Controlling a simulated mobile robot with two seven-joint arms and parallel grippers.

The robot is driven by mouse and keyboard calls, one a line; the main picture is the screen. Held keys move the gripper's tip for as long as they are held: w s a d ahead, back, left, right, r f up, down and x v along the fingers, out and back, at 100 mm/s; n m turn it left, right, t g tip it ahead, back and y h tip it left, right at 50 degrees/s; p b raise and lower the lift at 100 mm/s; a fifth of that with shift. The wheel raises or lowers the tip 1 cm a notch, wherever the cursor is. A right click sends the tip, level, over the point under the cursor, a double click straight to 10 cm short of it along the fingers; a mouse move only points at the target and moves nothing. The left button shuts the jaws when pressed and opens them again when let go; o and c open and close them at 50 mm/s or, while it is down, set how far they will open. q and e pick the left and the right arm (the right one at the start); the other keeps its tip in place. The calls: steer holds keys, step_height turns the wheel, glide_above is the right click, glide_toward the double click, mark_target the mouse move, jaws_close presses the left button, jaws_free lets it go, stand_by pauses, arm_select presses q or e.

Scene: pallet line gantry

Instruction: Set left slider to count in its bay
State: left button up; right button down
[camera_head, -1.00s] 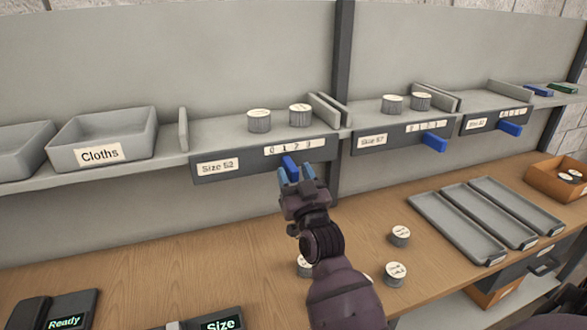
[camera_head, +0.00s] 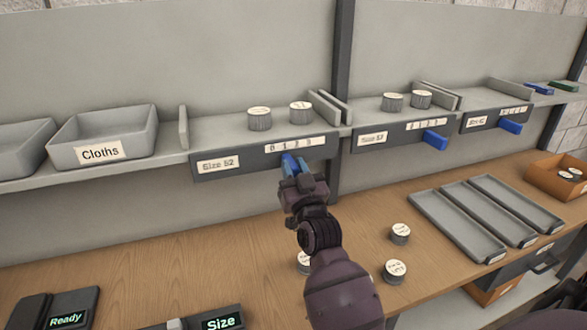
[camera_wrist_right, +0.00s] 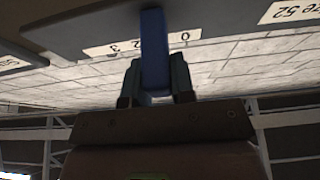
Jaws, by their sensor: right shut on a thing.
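The left slider (camera_head: 289,163) is a blue tab on the dark front rail of the left bay (camera_head: 247,163), labelled "Size 52" and marked with a 0 to 3 scale (camera_head: 295,144). Two grey round caps, one (camera_head: 259,119) left and one (camera_head: 300,114) right, stand on the shelf in this bay. My right gripper (camera_head: 297,172) is shut on the blue slider from the front and below. In the right wrist view the slider (camera_wrist_right: 154,50) sits between the fingers and covers the scale between 0 and 2. My left gripper is not in view.
Two more bays with blue sliders lie to the right, the nearer slider (camera_head: 434,139) sticking out. A Cloths tray (camera_head: 103,139) stands at left. Loose caps (camera_head: 400,233) and grey trays (camera_head: 457,228) lie on the wooden bench below. A dark post (camera_head: 343,80) stands behind the shelf.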

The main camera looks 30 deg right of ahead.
steer(key=d, duration=0.3)
steer(key=shift+s+p, duration=0.35)
steer(key=shift+p, duration=0.05)
steer(key=c, duration=1)
jaws_free()
steer(key=shift+o, duration=0.2)
steer(key=shift+a, duration=0.1)
steer(key=b+v, duration=0.1)
steer(key=v, duration=0.9)
steer(key=shift+s+f+b, duration=0.2)
steer(key=shift+s+b, duration=0.15)
steer(key=shift+b, duration=0.05)
